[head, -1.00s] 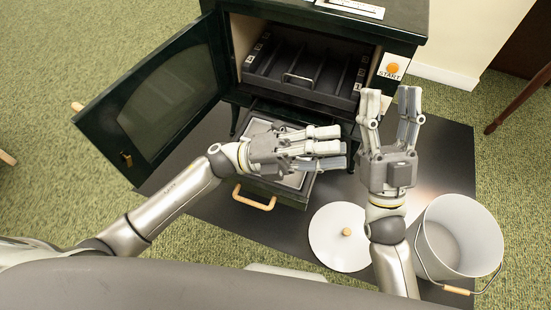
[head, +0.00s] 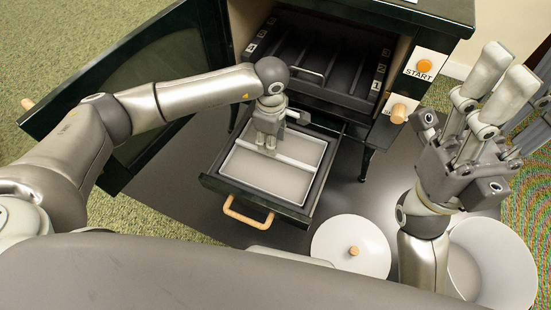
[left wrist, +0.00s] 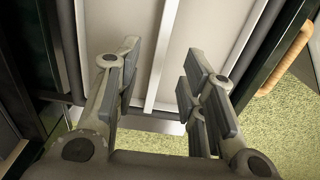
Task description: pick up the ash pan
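The ash pan (head: 297,148) is a shallow light-grey tray with a narrow bar across its middle. It sits in the pulled-out drawer (head: 210,181) under the stove. My left gripper (head: 267,146) points down over the pan, at the bar. In the left wrist view, the open fingers of my left gripper (left wrist: 160,75) are on either side of the bar (left wrist: 161,58), with space between. The pan's pale floor (left wrist: 203,30) shows beyond them. My right gripper (head: 515,75) is raised at the right, open and empty, with its fingers up.
The stove door (head: 165,65) stands open at the left. A grate with a wire handle (head: 306,70) is inside the stove. A white lid (head: 345,235) lies on the dark floor mat (head: 365,195), beside a white bucket (head: 500,245) partly hidden by my right arm.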

